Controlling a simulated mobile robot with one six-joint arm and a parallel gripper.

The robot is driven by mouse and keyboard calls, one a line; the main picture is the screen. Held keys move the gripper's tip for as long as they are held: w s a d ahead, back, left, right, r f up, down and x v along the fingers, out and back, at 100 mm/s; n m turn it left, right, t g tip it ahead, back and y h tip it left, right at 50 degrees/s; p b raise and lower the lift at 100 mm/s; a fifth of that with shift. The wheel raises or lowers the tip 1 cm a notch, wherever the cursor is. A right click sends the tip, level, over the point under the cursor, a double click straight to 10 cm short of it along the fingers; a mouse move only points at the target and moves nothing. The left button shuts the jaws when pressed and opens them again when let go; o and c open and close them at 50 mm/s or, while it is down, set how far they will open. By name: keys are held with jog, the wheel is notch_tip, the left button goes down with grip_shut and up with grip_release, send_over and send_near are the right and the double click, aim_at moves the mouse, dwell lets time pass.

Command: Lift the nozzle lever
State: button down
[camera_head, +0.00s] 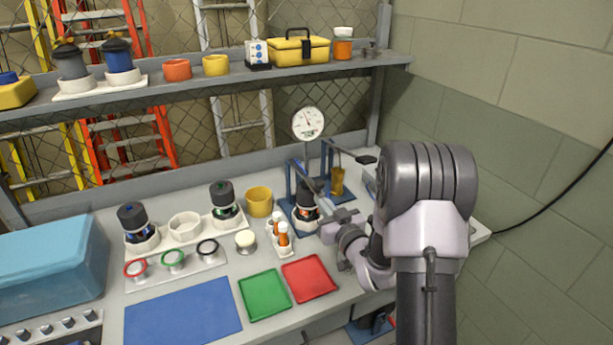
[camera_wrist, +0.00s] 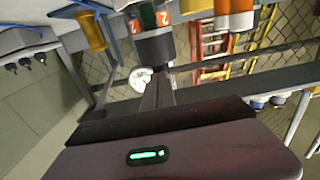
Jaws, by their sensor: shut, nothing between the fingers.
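A blue test stand (camera_head: 291,178) with a round white gauge (camera_head: 308,124) stands near the back right of the bench. A dark thruster (camera_head: 305,205) with an orange band sits in its white base. A thin bar with a flat black end (camera_head: 366,160) sticks out to the right by the stand. I cannot tell for sure which part is the nozzle lever. My gripper (camera_head: 322,196) is beside the thruster, partly hidden by my wrist. In the wrist view my gripper (camera_wrist: 157,92) is shut and empty, with its fingers below the thruster (camera_wrist: 153,42) in the picture.
A yellow nozzle-like piece (camera_head: 337,181) stands right of the stand. Orange-and-white bottles (camera_head: 283,236) and a yellow cup (camera_head: 259,201) are left of it. Green (camera_head: 264,295) and red (camera_head: 309,279) trays lie in front. A shelf (camera_head: 200,84) crosses above the bench.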

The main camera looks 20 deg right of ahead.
aim_at(320, 182)
jog(key=r, duration=0.2)
jog(key=w+r+p, duration=0.1)
jog(key=r, duration=0.2)
jog(key=r+p, duration=0.1)
jog(key=r, duration=0.1)
jog(key=shift+w+r, duration=0.2)
jog(key=shift+r, duration=0.2)
jog(key=w+r, duration=0.1)
jog(key=r+p, duration=0.1)
jog(key=w+r, duration=0.1)
jog(key=r, duration=0.1)
jog(key=shift+w+a+r+p, duration=0.1)
jog(key=shift+w+p, duration=0.2)
jog(key=w+r+p, duration=0.1)
jog(key=w+r, duration=0.2)
jog(key=w, duration=0.3)
jog(key=w+r+p, duration=0.1)
jog(key=w+r, duration=0.3)
jog(key=w, duration=0.3)
jog(key=shift+w+a, duration=0.2)
jog(key=shift+w, duration=0.1)
jog(key=shift+s, duration=0.1)
jog(key=s+b, duration=0.4)
jog(key=s, duration=0.2)
jog(key=shift+s, duration=0.4)
